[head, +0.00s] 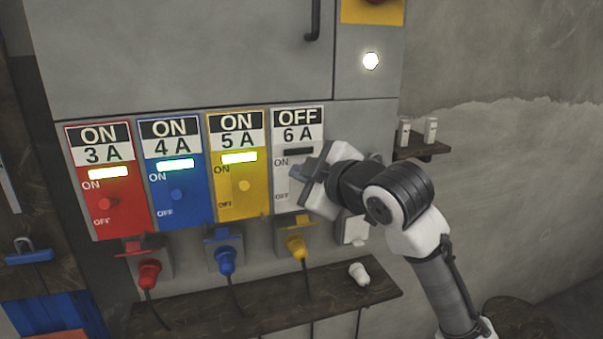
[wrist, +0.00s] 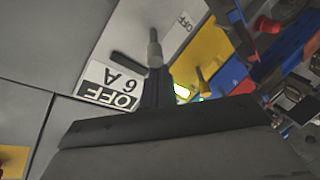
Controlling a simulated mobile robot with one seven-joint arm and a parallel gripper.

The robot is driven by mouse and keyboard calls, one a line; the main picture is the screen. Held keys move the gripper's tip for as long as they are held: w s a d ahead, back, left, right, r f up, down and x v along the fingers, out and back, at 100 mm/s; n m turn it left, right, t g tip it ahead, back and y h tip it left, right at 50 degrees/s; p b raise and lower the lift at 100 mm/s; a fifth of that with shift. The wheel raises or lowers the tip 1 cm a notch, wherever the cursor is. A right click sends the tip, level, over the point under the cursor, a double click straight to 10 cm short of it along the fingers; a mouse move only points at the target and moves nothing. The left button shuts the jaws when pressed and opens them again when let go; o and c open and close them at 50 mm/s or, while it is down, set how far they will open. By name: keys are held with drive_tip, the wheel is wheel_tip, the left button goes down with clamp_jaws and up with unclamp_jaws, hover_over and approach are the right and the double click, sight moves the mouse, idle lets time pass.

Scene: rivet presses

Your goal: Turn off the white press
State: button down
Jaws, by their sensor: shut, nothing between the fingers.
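The white switch panel (head: 293,158) is at the right end of a row of panels. Its label reads OFF 6 A and its small display bar (head: 299,151) is dark. The label also shows upside down in the wrist view (wrist: 108,84). My gripper (head: 298,173) is shut and empty, with its tips in front of the white panel. It hides much of the panel's lower part and its knob. In the wrist view, my gripper (wrist: 154,45) points at the panel face; I cannot tell whether it touches. A white plug (head: 359,273) lies on the shelf, below a white socket (head: 353,228).
Red (head: 107,215), blue (head: 185,200) and yellow (head: 242,190) panels to the left read ON with lit bars. Their plugs sit in sockets below. A dark wooden shelf (head: 270,295) runs underneath. A lamp (head: 371,61) glows above right. A small bracket (head: 420,147) holds two white cylinders.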

drive_tip(key=shift+s+f+b, duration=0.1)
drive_tip(key=shift+f+b, duration=0.15)
drive_tip(key=shift+b, duration=0.35)
drive_tip(key=shift+f+t+y+b, duration=0.15)
drive_tip(key=shift+t+y+b, duration=0.2)
drive_tip(key=shift+b, duration=0.2)
drive_tip(key=f+n+t+y+b, duration=0.1)
drive_tip(key=f+t+y+b, duration=0.1)
drive_tip(key=b, duration=0.5)
drive_tip(key=s+f+n+t+y+b, duration=0.1)
drive_tip(key=f+t+y+b, duration=0.1)
drive_tip(key=b, duration=0.6)
drive_tip(key=shift+d+n+t, duration=0.15)
drive_tip(key=shift+n+t, duration=0.15)
drive_tip(key=shift+t, duration=0.25)
drive_tip(key=shift+w+r, duration=0.1)
